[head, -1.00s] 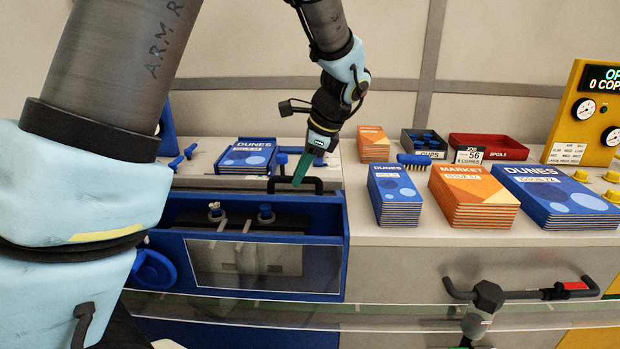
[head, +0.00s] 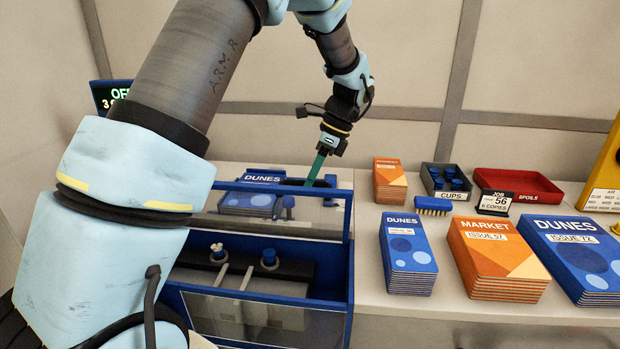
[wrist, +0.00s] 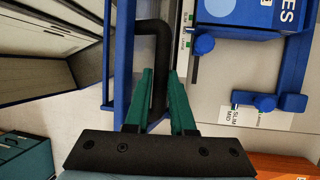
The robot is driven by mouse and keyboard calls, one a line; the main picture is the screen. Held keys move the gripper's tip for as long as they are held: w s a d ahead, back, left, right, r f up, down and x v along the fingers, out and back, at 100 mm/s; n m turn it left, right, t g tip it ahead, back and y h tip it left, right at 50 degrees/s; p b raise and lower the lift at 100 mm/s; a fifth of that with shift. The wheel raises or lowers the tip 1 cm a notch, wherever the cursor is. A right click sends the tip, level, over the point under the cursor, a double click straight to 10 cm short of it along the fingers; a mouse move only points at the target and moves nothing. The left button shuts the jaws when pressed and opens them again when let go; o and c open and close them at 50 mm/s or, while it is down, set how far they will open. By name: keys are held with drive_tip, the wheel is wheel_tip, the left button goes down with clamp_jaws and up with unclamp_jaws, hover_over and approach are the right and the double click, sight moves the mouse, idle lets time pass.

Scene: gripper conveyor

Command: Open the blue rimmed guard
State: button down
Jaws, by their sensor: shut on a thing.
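The blue rimmed guard (head: 338,230), a clear panel in a blue frame, stands raised over the blue housing (head: 347,285), leaving the rollers and knobs inside in view. Its blue rim (wrist: 122,60) runs upright in the wrist view. A black bar handle (wrist: 150,35) is fixed to the rim. My gripper (head: 320,170), with green fingers, is at the guard's top edge. In the wrist view my gripper (wrist: 162,80) is shut on the handle, one finger on each side. The handle is partly hidden by the fingers.
To the right stand stacks of Dunes (head: 409,258) and Market (head: 492,260) booklets, a grey cups tray (head: 434,168) and a red spoils tray (head: 520,183). A Dunes stack (head: 250,200) lies behind the guard. My own arm covers the left.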

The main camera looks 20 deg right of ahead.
drive_tip(key=shift+w+d+f, duration=0.15)
drive_tip(key=shift+w+f, duration=0.05)
drive_tip(key=shift+w, duration=0.1)
drive_tip(key=shift+g, duration=0.3)
drive_tip(key=c, duration=1)
unclamp_jaws()
drive_tip(key=shift+w+f, duration=0.1)
drive_tip(key=shift+o, duration=1.2)
drive_tip(key=shift+r, duration=0.2)
drive_tip(key=b+v, duration=0.3)
drive_tip(key=v, duration=0.7)
drive_tip(key=shift+d+r, duration=0.3)
